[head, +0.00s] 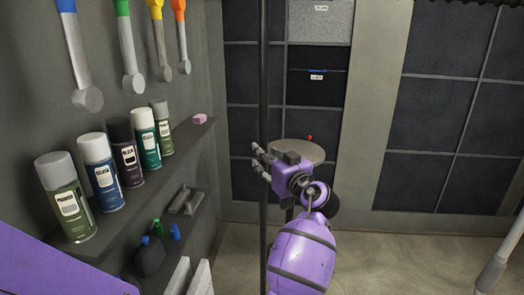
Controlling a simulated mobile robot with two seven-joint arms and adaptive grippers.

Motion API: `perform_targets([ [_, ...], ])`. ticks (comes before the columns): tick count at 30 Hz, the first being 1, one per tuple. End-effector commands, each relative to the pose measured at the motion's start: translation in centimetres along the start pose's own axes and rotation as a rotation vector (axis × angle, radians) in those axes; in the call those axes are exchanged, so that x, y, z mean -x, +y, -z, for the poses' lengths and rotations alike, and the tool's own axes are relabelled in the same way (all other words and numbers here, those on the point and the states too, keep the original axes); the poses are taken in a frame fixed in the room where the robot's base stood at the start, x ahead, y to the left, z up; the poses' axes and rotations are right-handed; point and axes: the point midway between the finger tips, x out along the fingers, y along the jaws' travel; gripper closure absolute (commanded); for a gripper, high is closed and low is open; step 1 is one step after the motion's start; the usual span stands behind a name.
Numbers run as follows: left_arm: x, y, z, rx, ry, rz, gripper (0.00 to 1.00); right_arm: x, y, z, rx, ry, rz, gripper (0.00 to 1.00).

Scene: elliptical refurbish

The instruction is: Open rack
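A grey panel with shelves (110,238), which looks like the rack, fills the left side of the head view. It carries several spray cans (103,172) and hanging tools with coloured handles (132,50). A thin black vertical pole (263,90) runs from top to bottom to its right; I cannot tell whether it belongs to the rack. My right gripper (260,162), on the purple arm from the bottom centre, is at the pole. Its fingers are apart and overlap the pole in view; contact is unclear. A purple part of mine shows at lower left; my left gripper is out of view.
A round grey stool-like top (299,151) with a small red item stands behind my gripper. Beyond it are a grey box (320,22) and a wall of dark square panels (437,110). Open floor (400,250) lies at right. A pale tube (499,257) juts in at right.

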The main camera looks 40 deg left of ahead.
Motion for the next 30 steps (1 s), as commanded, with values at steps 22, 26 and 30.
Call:
perform_targets([
  [22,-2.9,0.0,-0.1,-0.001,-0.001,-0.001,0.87,-0.2,-0.2,1.3,0.001,0.021,0.005,0.6],
  [26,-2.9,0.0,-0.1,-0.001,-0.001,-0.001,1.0,-0.2,-0.2,1.4,0.001,0.022,0.005,0.6],
  [30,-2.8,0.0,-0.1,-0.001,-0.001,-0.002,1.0,-0.1,-0.2,1.5,0.001,0.025,0.005,0.6],
])
